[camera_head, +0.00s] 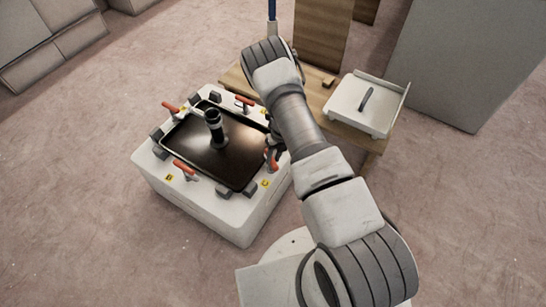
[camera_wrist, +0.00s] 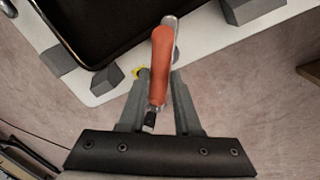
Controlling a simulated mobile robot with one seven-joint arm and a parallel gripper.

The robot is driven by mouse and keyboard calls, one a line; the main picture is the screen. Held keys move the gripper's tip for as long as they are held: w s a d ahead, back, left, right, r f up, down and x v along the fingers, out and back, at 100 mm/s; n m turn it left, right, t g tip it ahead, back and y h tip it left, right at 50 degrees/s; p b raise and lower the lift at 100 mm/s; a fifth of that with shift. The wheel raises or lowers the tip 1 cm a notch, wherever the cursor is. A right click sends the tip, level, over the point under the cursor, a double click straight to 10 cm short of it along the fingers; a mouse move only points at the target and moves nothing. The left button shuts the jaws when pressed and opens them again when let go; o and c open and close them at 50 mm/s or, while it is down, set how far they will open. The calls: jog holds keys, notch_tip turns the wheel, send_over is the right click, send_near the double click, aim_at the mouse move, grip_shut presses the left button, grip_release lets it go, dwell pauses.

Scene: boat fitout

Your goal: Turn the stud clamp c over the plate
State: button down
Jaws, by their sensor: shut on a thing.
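The dark plate (camera_head: 180,145) lies on top of a white block (camera_head: 210,217), with an upright dark cylinder (camera_head: 213,124) on it. The plate's corner shows at the upper left of the wrist view (camera_wrist: 115,18). The orange-handled clamp at the plate's right side, which I take as stud clamp c (camera_head: 272,160), is partly behind my arm in the head view. In the wrist view its orange handle (camera_wrist: 161,62) stands between the fingers of my gripper (camera_wrist: 157,80), which is shut on it.
Other orange-handled clamps (camera_head: 184,170), (camera_head: 170,105), (camera_head: 245,101) stand around the plate, with grey blocks (camera_head: 223,191) along its edges. A wooden bench (camera_head: 345,130) behind holds a white tray (camera_head: 355,110) with a dark handle. Floor is clear at left and front.

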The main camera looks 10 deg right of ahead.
jog(key=n, duration=0.3)
jog(key=shift+w+a+n+g, duration=0.1)
jog(key=shift+n+g, duration=0.2)
jog(key=shift+w+n+g, duration=0.1)
jog(key=shift+n+g, duration=0.2)
jog(key=shift+n, duration=1.5)
jog(key=shift+h, duration=0.3)
jog(key=c, duration=0.7)
grip_release()
jog(key=shift+o, duration=0.2)
notch_tip(320, 180, up, 17)
jog(key=w+d+p, duration=0.2)
jog(key=p, duration=0.3)
jog(key=shift+w+d, duration=0.2)
jog(key=shift+d, duration=0.1)
jog(key=shift+r, duration=0.1)
